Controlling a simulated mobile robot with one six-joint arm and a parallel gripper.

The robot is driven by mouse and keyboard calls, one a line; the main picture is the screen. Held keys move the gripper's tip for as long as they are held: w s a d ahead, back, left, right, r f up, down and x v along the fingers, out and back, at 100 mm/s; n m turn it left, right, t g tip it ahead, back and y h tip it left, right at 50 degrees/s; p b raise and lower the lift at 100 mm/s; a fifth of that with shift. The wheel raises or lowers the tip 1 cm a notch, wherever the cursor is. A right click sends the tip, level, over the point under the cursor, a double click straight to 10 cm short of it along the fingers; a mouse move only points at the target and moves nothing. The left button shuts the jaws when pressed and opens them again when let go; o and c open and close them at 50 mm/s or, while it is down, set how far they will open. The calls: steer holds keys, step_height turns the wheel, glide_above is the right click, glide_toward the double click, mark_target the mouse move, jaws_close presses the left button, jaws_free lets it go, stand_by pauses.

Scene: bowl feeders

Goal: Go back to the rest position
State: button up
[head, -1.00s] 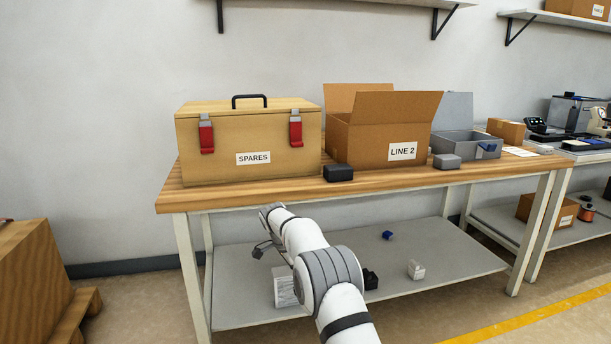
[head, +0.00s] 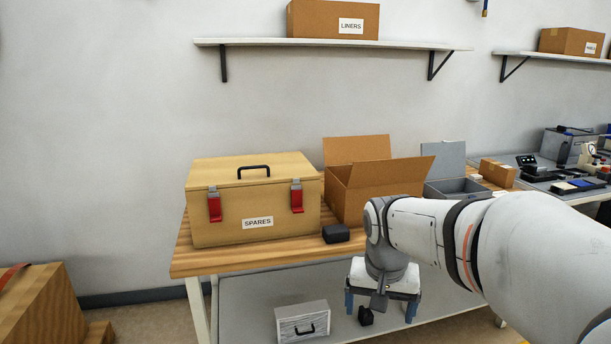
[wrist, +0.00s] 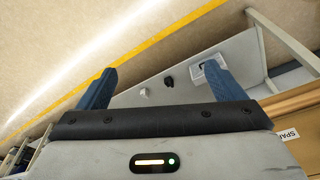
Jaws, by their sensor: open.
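My gripper (head: 381,306) hangs in front of the workbench with its two blue fingers pointing down and spread apart. It is open, with nothing between the fingers. In the wrist view my gripper (wrist: 160,78) also shows both blue fingers apart, with the lower shelf and floor beyond them. My white arm comes in from the right of the head view and covers part of the bench's right side. The wooden SPARES case (head: 254,214) stands on the bench (head: 232,258), left of my gripper, with its lid down.
An open cardboard box (head: 350,196) and a grey bin (head: 460,188) stand on the bench. A black block (head: 336,233) lies near its front edge. Below, the lower shelf (head: 248,290) holds a pale box with a handle (head: 302,322) and a small black part (head: 366,316).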

steer(key=s+r+n+p, duration=0.1)
steer(key=s+p, duration=0.1)
steer(key=s, duration=0.4)
steer(key=s+d+r+n+p, duration=0.1)
steer(key=s+r+p, duration=0.1)
steer(key=s, duration=0.5)
steer(key=shift+s+d+r+n+t+y+p, duration=0.2)
steer(key=shift+n+t+y+p, duration=0.15)
steer(key=shift+p, duration=0.45)
